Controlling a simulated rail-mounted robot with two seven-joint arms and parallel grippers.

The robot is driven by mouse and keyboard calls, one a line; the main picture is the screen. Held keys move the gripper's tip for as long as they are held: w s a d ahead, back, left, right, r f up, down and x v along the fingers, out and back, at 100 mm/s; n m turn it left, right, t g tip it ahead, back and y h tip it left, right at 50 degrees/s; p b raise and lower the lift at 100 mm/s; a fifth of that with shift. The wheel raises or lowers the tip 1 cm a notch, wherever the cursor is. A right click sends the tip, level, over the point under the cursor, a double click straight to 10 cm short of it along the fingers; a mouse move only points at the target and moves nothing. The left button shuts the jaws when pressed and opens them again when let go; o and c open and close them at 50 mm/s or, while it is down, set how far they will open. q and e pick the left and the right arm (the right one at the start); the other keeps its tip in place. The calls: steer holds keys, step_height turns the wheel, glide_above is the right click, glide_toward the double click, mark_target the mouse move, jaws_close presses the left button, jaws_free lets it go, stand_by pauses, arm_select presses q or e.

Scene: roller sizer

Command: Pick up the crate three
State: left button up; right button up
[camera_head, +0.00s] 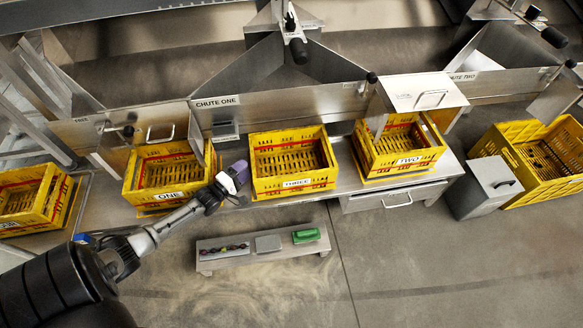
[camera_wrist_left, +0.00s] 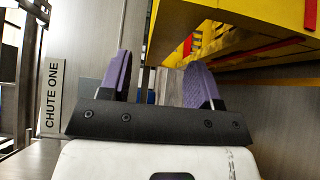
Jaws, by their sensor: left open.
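Crate three (camera_head: 295,163) is a yellow slatted crate with a red band and a white THREE label. It sits empty on the metal bench, between crate one (camera_head: 168,178) and crate two (camera_head: 398,150). My left gripper (camera_head: 238,172) is beside crate three's left wall, in the space between it and crate one. In the left wrist view the two purple fingers (camera_wrist_left: 155,80) stand apart with nothing between them. A yellow crate wall (camera_wrist_left: 240,30) shows above and right of the fingers; I cannot tell whether they touch it. My right gripper does not show.
A low bench (camera_head: 262,248) with small dark items, a grey block and a green block (camera_head: 306,236) stands on the floor in front. A grey bin (camera_head: 481,187) and a large yellow crate (camera_head: 541,160) stand at right. Metal chutes rise behind the bench.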

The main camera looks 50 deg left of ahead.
mark_target(253, 163)
arm_select(q)
steer(key=w+b, duration=0.1)
steer(key=w, duration=0.1)
steer(key=w+b, duration=0.1)
steer(key=w, duration=0.1)
steer(key=shift+w+a+f, duration=0.15)
steer(key=shift+w+a, duration=0.05)
steer(key=shift+w+b, duration=0.3)
steer(key=shift+w, duration=0.05)
steer(key=shift+s, duration=0.1)
steer(key=shift+c, duration=0.5)
steer(key=c, duration=0.5)
jaws_close()
